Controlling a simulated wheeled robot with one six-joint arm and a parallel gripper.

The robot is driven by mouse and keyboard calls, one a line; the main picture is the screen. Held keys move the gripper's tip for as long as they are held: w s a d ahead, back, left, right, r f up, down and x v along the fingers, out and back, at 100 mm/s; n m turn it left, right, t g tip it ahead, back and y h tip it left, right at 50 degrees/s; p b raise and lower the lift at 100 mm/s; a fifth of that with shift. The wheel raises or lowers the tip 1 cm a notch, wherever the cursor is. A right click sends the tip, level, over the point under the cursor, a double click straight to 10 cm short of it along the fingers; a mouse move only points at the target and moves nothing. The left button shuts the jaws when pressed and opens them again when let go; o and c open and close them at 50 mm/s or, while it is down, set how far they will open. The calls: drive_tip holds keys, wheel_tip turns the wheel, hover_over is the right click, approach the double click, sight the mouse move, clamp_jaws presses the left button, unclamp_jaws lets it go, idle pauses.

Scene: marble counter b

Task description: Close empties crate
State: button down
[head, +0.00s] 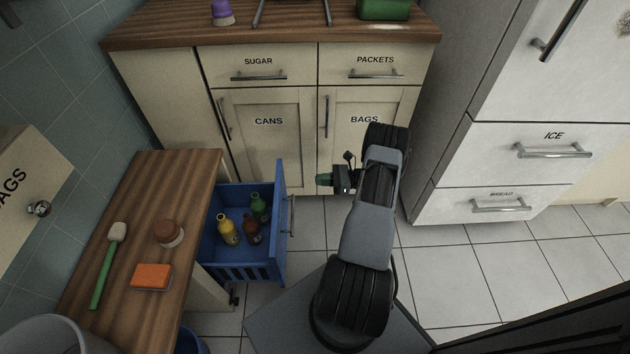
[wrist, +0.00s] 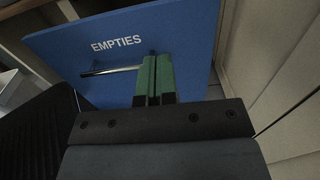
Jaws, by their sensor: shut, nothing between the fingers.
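The blue empties crate (head: 247,272) is pulled out from under the wooden counter on the left in the head view. Several bottles, among them yellow, brown and green ones, stand inside it. Its front panel (wrist: 190,40) reads EMPTIES in the wrist view and carries a metal bar handle (wrist: 112,70). The handle also shows edge-on in the head view (head: 292,215). My gripper (wrist: 154,62) has green fingertips, is shut and empty, and points at the panel near the handle's right end. In the head view my gripper (head: 318,180) is right of the crate front; contact cannot be told.
The wooden counter (head: 190,185) holds a brush (head: 104,265), an orange sponge (head: 151,277) and a round brown-topped item (head: 169,233). Cabinets (head: 268,150) stand behind, and a white fridge (head: 520,165) stands at right. Tiled floor (head: 465,270) is free between my arm and the fridge.

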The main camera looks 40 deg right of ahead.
drive_tip(key=b+x, duration=0.2)
drive_tip(key=x, duration=0.9)
drive_tip(key=shift+w+a, duration=0.2)
drive_tip(key=shift+a, duration=0.1)
